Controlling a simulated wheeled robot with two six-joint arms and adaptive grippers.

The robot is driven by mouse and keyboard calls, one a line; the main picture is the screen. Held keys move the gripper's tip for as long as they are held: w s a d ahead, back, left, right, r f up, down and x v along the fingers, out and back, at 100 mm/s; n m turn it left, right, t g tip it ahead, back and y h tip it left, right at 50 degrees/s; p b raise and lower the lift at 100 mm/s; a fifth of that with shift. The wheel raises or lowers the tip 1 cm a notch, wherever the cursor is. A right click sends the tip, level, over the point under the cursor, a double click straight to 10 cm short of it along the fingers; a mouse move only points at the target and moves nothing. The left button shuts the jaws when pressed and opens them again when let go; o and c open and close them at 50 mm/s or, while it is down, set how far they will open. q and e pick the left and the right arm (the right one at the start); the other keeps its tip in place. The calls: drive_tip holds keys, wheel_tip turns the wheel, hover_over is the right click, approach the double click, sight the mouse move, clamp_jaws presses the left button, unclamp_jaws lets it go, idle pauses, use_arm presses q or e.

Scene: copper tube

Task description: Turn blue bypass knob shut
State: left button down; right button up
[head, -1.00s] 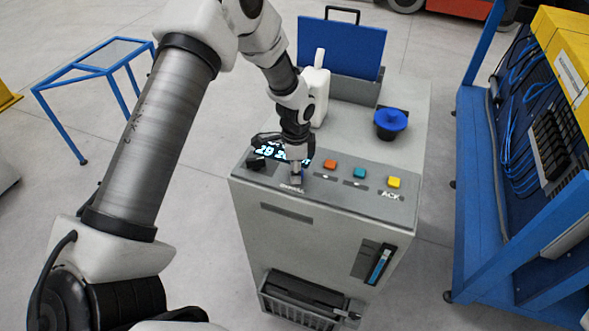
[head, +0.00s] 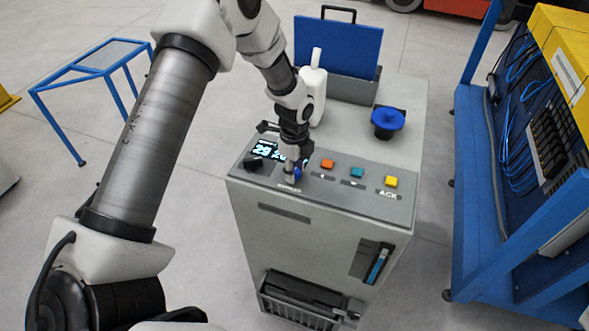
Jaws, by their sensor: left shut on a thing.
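The blue bypass knob (head: 298,172) is on the sloped control panel (head: 345,188) of the grey cabinet, just above a small white label. Only a little of its blue shows in the head view; my left gripper hides the rest. My left gripper (head: 293,170) points down from above and is shut on the knob. The knob's exact angle cannot be read. My right gripper is not in view.
Left of the knob are a lit display (head: 265,149) and a black knob (head: 252,163). Orange (head: 327,164), teal (head: 357,172) and yellow (head: 391,181) buttons lie to the right. A larger blue knob (head: 387,119) and a white bottle (head: 316,92) stand behind.

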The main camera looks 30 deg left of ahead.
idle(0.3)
use_arm(q)
drive_tip(key=c, duration=0.9)
unclamp_jaws()
drive_tip(key=shift+o, duration=0.7)
drive_tip(key=shift+a, duration=0.15)
wheel_tip(320, 180, up, 12)
drive_tip(key=shift+f, duration=0.1)
